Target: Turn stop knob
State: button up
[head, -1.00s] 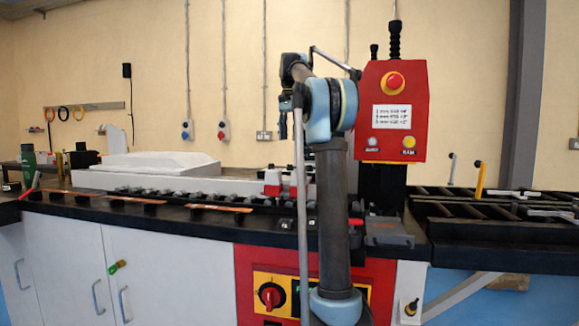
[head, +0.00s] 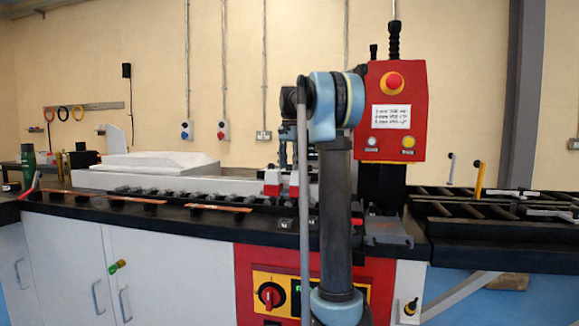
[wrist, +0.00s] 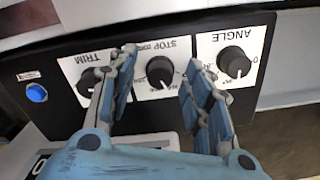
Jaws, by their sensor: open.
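The stop knob (wrist: 159,71) is a round black knob on a white plate marked "STOP mm", upside down in the wrist view. My gripper (wrist: 160,62) is open, with one blue finger to each side of the stop knob in the picture. I cannot tell how far the fingertips are from the panel. The left finger partly covers the trim knob (wrist: 90,80). The angle knob (wrist: 235,62) is to the right of the right finger. In the head view the gripper is mostly hidden behind my arm, and I cannot make out these knobs.
A blue button (wrist: 36,92) is at the left of the black knob panel (wrist: 60,122). In the head view, a red control box (head: 390,140) with an emergency stop (head: 394,81) stands right of my arm. Copper bars (head: 220,208) lie along the bench front.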

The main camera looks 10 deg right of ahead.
grip_shut()
jog(key=c, duration=1.1)
grip_release()
jog(key=shift+d, duration=0.15)
jog(key=c, duration=1.1)
grip_release()
